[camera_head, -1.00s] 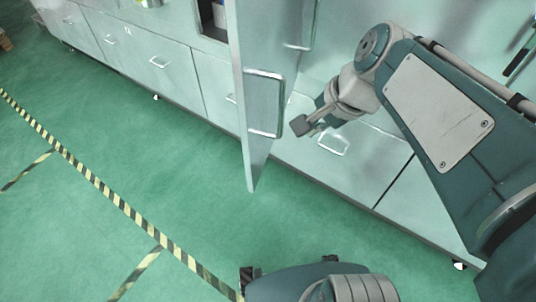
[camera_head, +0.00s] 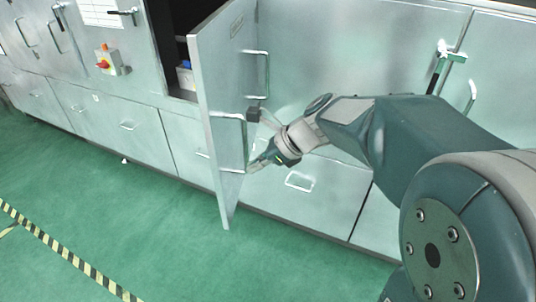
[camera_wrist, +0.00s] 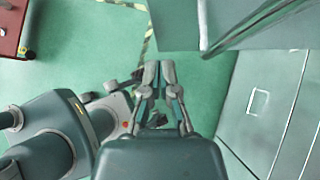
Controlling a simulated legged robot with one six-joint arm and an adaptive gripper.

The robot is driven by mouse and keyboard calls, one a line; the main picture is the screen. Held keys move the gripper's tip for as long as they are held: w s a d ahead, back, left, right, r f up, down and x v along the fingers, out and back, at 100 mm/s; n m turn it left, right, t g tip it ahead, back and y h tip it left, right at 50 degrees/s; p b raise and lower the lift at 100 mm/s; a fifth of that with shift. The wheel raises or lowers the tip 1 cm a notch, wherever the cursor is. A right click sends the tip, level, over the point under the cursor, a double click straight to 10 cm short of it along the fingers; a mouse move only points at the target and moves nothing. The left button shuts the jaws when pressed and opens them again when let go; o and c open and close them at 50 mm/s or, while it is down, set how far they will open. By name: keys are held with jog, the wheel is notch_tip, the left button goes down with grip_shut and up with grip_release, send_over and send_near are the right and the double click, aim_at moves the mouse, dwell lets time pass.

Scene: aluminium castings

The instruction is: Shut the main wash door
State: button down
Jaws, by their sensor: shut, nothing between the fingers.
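The main wash door (camera_head: 222,85) stands open, jutting out from the cabinet front toward the floor. A bar handle (camera_head: 230,142) is on its face, low down. My gripper (camera_head: 256,163) is shut and empty, close to the right side of the door near this handle. In the wrist view my closed fingertips (camera_wrist: 159,68) are at the lower edge of the door panel (camera_wrist: 178,22); I cannot tell whether they touch it. The dark cabinet opening (camera_head: 172,38) shows left of the door, with a small box inside. The hinge is not clear to see.
Drawers (camera_head: 125,128) with handles run along the cabinet base. Another latch handle (camera_head: 447,55) is at the right. The green floor (camera_head: 120,215) in front is clear, with striped tape.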

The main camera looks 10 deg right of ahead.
aim_at(221, 174)
jog(key=a, duration=0.1)
jog(key=w+a+f, duration=0.1)
jog(key=a, duration=0.1)
jog(key=a+f, duration=0.1)
jog(key=shift+w+a, duration=0.25)
jog(key=shift+w, duration=0.1)
jog(key=shift+w+a+r, duration=0.1)
jog(key=shift+w+a, duration=0.1)
jog(key=shift+a, duration=0.2)
jog(key=shift+a, duration=0.15)
